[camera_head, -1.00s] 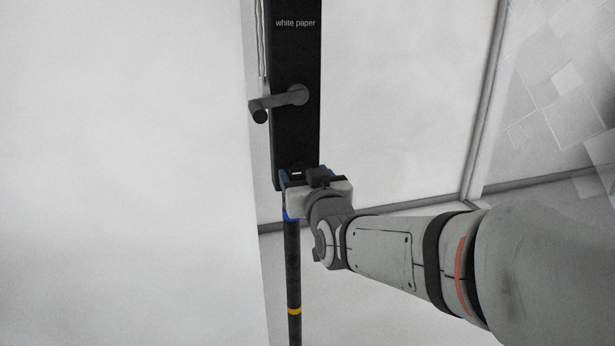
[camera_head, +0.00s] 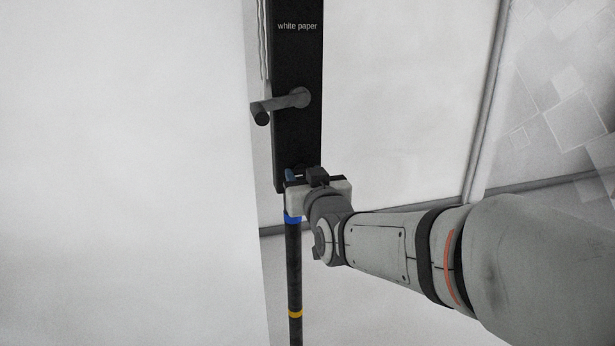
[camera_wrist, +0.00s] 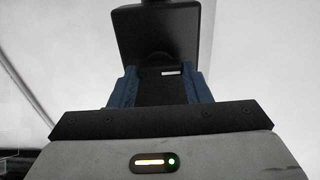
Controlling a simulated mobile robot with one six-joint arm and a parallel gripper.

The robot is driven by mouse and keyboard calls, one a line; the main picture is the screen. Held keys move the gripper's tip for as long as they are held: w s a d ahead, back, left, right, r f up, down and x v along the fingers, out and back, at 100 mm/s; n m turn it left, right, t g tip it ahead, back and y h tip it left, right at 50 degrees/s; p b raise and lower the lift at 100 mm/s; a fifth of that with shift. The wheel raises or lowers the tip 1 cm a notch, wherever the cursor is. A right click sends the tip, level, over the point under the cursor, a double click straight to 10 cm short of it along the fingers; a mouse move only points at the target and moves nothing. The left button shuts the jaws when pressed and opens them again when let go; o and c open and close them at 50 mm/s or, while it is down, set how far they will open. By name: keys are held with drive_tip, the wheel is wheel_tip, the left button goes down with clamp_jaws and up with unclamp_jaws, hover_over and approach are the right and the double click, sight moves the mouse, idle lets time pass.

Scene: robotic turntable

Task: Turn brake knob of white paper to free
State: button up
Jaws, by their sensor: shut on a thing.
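A tall black panel (camera_head: 297,130) labelled "white paper" carries a grey crank handle (camera_head: 283,104); its lower part also shows in the wrist view (camera_wrist: 158,30). My gripper (camera_head: 293,175) is at the panel's lower end. In the wrist view, its blue fingers (camera_wrist: 160,95) are shut on a dark knob (camera_wrist: 160,86) with a small white mark, just in front of the panel. In the head view my gripper hides most of this knob. I cannot read which setting the knob points to.
A dark vertical pole (camera_head: 294,265) with blue and yellow bands stands below the panel. White wall panels (camera_head: 120,170) fill the left and back. A grey frame post (camera_head: 482,95) is on the right. The crank handle sticks out above my gripper.

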drive_tip(key=shift+n, duration=0.4)
drive_tip(key=n+b, duration=0.1)
drive_tip(key=n, duration=0.1)
drive_tip(key=shift+f+n+b, duration=0.1)
drive_tip(key=shift+n+b, duration=0.2)
drive_tip(key=shift+n, duration=0.1)
drive_tip(key=n+b, duration=0.1)
drive_tip(key=n, duration=0.4)
drive_tip(key=shift+a, duration=0.1)
drive_tip(key=n, duration=0.9)
drive_tip(key=shift+f, duration=0.1)
drive_tip(key=shift+n, duration=0.3)
drive_tip(key=o, duration=1)
